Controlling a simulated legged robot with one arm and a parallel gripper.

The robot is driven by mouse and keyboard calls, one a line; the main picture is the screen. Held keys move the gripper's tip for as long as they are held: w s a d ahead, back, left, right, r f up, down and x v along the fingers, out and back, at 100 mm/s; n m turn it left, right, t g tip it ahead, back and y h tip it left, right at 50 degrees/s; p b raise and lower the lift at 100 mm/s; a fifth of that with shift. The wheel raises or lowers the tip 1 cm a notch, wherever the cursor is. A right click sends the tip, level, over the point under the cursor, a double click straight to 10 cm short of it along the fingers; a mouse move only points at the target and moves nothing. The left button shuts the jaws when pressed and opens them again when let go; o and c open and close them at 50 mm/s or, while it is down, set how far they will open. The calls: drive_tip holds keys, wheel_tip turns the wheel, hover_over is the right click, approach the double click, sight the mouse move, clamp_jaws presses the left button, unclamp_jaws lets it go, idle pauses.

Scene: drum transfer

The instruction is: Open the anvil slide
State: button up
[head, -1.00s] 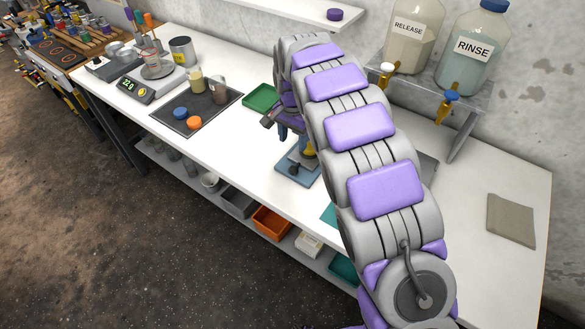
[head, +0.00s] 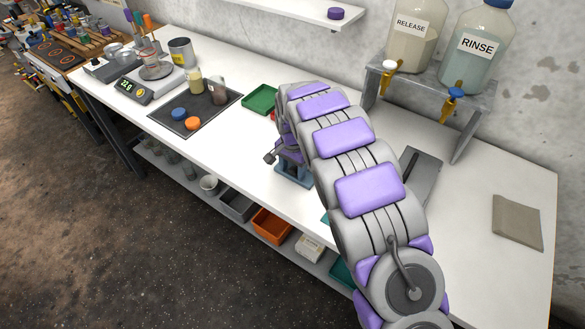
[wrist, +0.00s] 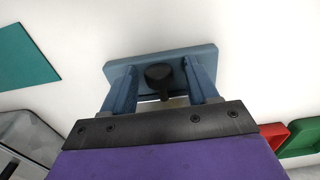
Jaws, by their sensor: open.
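A blue stand (head: 294,176) sits on the white bench and is mostly covered by my arm in the head view. I cannot tell the anvil slide clearly from the rest of the stand. In the head view, my gripper (head: 272,156) is partly hidden beside the stand.
A green tray (head: 260,99) lies behind the stand. A dark mat (head: 218,117) with cups and lids lies to the left, near a scale (head: 152,82). RELEASE (head: 407,40) and RINSE (head: 474,50) bottles stand on a rack at right. A grey cloth (head: 517,222) lies at far right.

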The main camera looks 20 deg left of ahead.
drive_tip(key=shift+c, duration=0.2)
clamp_jaws()
idle(0.3)
